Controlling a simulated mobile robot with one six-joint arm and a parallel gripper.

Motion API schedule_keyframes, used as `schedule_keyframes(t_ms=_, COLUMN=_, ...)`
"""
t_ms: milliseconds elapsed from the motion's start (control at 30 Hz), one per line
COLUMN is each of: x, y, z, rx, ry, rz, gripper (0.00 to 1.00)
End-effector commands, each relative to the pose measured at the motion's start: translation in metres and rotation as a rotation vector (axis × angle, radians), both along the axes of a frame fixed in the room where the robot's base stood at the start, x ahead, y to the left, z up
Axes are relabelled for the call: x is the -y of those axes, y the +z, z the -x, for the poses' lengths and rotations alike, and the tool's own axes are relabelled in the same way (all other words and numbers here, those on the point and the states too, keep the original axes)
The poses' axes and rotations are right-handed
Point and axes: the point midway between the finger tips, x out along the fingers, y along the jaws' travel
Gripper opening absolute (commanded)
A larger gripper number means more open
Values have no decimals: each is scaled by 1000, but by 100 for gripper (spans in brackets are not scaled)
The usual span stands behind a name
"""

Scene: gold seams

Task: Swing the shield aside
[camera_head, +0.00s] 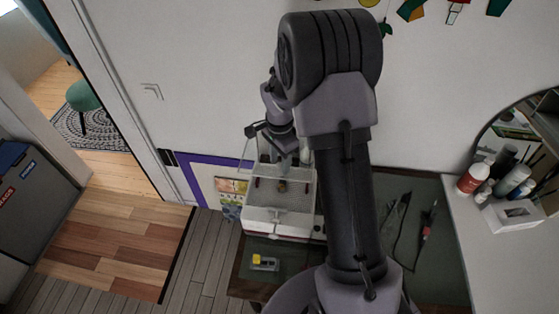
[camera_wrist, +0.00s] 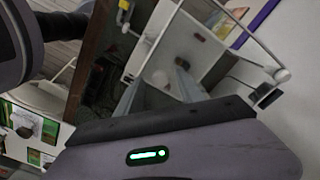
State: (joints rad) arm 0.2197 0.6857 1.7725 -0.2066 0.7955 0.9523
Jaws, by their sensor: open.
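A white bench device (camera_head: 283,222) stands on the dark table against the wall. A pale framed, see-through panel, which looks like the shield (camera_head: 262,190), is at its upper part; its exact edges are hard to make out. In the wrist view a white frame (camera_wrist: 150,50) with thin rods and a rounded knob at one end crosses close by. My gripper (camera_head: 282,172) is above and in front of the device, pointing down towards it.
A small yellow-and-grey item (camera_head: 264,262) lies on the table (camera_head: 246,284) before the device. Dark cables and a red-tipped tool (camera_head: 428,222) lie at the right. Bottles (camera_head: 475,178) and a white box (camera_head: 512,215) stand on the right counter. The wall is close behind.

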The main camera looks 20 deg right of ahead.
Motion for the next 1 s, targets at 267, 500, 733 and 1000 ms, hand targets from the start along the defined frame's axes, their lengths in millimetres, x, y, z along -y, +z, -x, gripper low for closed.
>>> schedule_keyframes(t_ms=267, x=0, y=-1, z=0, rx=0, ry=1, rz=0, gripper=41)
schedule_keyframes(t_ms=500, x=0, y=-1, z=0, rx=0, ry=1, rz=0, gripper=0)
schedule_keyframes(t_ms=733, x=0, y=-1, z=0, rx=1, ry=1, rz=1, gripper=0)
schedule_keyframes(t_ms=1000, x=0, y=-1, z=0, rx=1, ry=1, rz=1, gripper=0)
